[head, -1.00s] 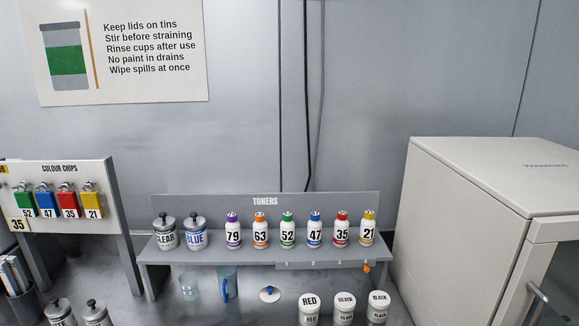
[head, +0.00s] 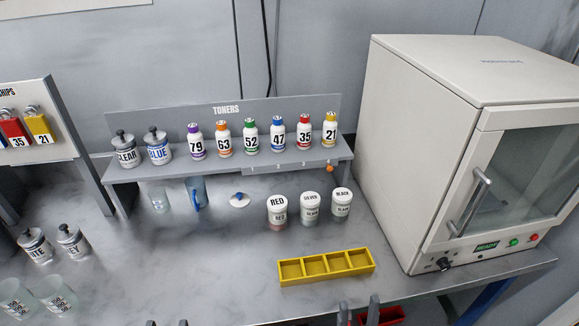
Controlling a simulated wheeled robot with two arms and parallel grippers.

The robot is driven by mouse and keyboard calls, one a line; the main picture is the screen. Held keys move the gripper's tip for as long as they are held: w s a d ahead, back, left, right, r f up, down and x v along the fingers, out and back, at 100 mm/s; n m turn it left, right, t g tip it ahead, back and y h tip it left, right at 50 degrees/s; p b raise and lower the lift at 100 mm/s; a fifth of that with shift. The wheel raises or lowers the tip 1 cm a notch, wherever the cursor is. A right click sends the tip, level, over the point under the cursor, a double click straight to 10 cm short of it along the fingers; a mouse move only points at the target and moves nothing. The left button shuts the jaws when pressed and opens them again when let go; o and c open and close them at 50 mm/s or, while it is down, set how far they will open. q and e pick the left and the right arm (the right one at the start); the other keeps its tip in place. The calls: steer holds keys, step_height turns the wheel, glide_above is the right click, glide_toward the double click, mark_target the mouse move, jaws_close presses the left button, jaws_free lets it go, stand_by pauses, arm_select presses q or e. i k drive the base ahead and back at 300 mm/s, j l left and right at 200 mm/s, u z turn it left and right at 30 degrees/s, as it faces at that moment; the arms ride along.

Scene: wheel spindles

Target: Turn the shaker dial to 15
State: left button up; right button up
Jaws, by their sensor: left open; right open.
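The shaker is a large cream cabinet (head: 400,130) at the right of the head view, with a glazed door and a bar handle (head: 472,203). Its small black dial (head: 444,264) is at the lower left of the front panel; its markings are too small to read. To its right are a green READY display (head: 487,246), a green button (head: 513,242) and a red button (head: 533,237). My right gripper (head: 358,312) shows only its open, empty fingertips at the bottom edge, left of and below the dial. My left gripper (head: 167,323) is open, its tips just showing at the bottom left.
A yellow tray (head: 327,280) with several empty compartments lies on the bench between the tins and the front edge. A toner shelf (head: 290,158) with several bottles stands behind. A red bin (head: 385,317) shows at the bottom. Glasses and tins stand at left.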

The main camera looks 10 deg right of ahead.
mark_target(443, 263)
steer(key=z, duration=1.6)
